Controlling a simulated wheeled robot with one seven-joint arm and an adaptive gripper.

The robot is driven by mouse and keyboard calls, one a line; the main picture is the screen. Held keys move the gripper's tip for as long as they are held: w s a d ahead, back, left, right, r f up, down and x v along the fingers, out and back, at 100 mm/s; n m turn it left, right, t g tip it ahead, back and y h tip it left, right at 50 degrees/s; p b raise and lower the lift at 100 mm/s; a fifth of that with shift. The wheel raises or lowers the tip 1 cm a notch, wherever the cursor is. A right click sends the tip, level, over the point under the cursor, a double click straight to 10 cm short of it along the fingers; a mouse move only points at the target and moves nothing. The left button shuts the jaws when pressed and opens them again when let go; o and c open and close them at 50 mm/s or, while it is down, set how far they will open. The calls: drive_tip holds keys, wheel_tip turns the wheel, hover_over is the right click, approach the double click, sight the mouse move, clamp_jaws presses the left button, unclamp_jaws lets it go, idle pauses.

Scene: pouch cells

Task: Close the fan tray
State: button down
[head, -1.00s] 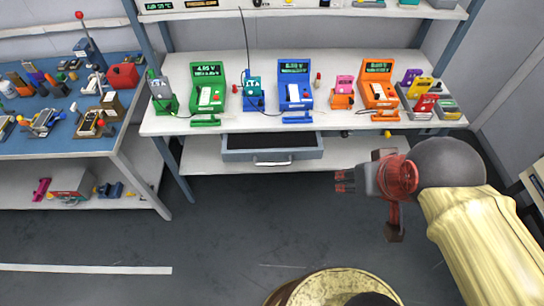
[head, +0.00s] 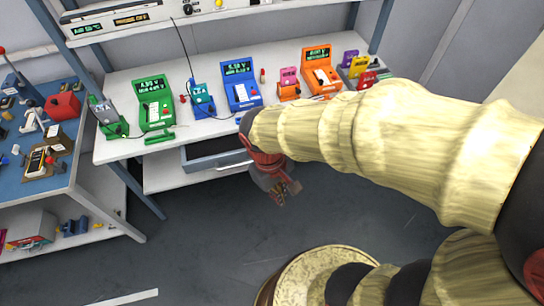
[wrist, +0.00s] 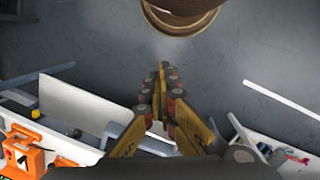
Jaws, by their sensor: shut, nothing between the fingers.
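The fan tray, seen as a grey drawer (head: 205,151) under the workbench top, stands pulled out, with its dark inside showing in the head view.
The white workbench (head: 122,80) carries green, blue and orange testers, with a lower shelf (head: 168,177) beneath. A blue table (head: 58,183) with tools stands at the left. My round base shows at the bottom. The floor (head: 190,235) in front is clear.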

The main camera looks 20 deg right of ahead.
drive_tip(key=w+d+f+n+t+h+p, duration=0.1)
drive_tip(key=w+d+f+n+t+h, duration=0.2)
drive_tip(key=f+n, duration=0.7)
drive_tip(key=w+f+n+t+h+p, duration=0.25)
drive_tip(key=f+n+h, duration=0.4)
drive_tip(key=n, duration=0.45)
drive_tip(key=w+d+f+n+t+h, duration=0.2)
drive_tip(key=w+f+n+t+h, duration=0.15)
drive_tip(key=f+n, duration=0.7)
drive_tip(key=w+a+r+n+t+y, duration=0.2)
drive_tip(key=w+a+n+t, duration=0.35)
drive_tip(key=w+n, duration=0.2)
drive_tip(key=w+d+b, duration=0.1)
drive_tip(key=w+d, duration=0.2)
drive_tip(key=w, duration=0.2)
drive_tip(key=w+d+n+b, duration=0.1)
drive_tip(key=w+d, duration=0.2)
drive_tip(key=w, duration=0.3)
drive_tip(key=shift+d+r+g, duration=0.15)
drive_tip(key=shift+d+g, duration=0.15)
drive_tip(key=shift+g, duration=0.15)
